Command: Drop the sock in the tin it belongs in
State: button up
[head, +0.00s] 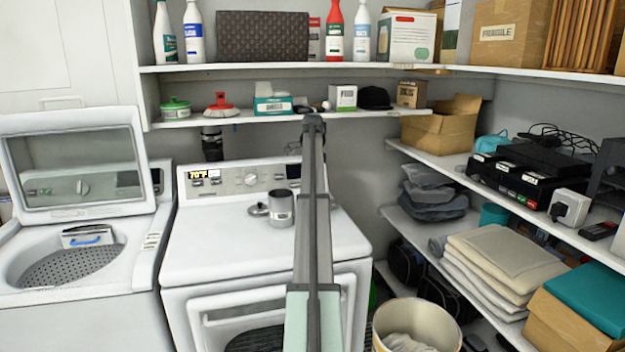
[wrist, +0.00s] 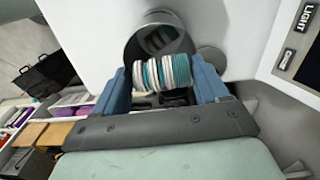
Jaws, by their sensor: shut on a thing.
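My gripper (wrist: 165,75) has its blue fingers shut on a rolled sock (wrist: 154,73) with teal, white and grey stripes. The sock is held across the fingers near the mouth of a grey metal tin (wrist: 150,18). Something striped shows inside the tin; I cannot tell what it is. In the head view a grey tin (head: 281,209) stands upright on the dryer top. My arm hides the gripper and sock in that view, along with part of the surface behind it.
A flat round grey piece (wrist: 211,60) lies beside the tin. The open washer (head: 75,210) is left of the dryer (head: 240,245). A bin (head: 416,312) stands at the front right, near loaded shelves.

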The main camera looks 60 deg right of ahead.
jog(key=o, duration=1.1)
jog(key=shift+c, duration=0.2)
notch_tip(320, 180, up, 14)
jog(key=shift+f, duration=0.1)
dwell(0.4)
